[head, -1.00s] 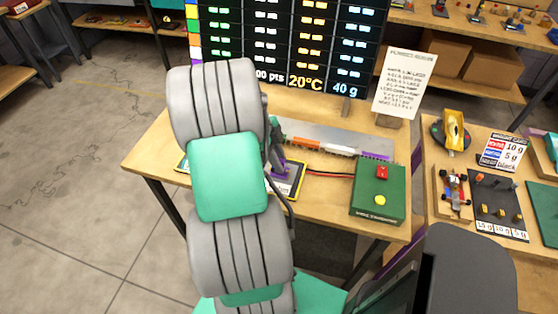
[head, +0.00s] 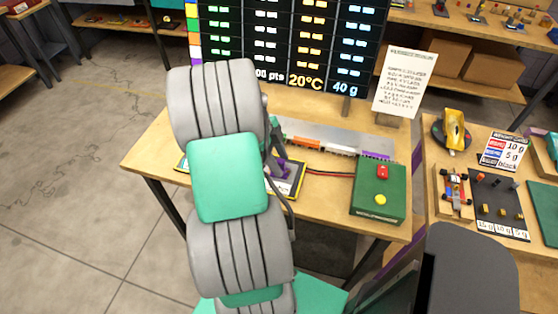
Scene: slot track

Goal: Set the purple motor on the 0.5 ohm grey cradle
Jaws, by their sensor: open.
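A small purple shape, which looks like the purple motor (head: 282,168), sits at a dark board with a yellow edge (head: 291,187) on the near table, just right of my arm. My gripper (head: 275,148) is mostly hidden behind my arm; only a dark, thin part shows, just above and beside the purple shape. It is open. I cannot tell whether it touches the motor. The grey cradle cannot be made out; my arm hides the left part of the board.
A long grey strip with orange, white and purple blocks (head: 307,144) lies behind. A green box (head: 378,192) with red and yellow buttons stands right, wired to the board. A paper sign (head: 405,85) and a dark display (head: 285,40) stand at the back. A side table (head: 440,218) is at right.

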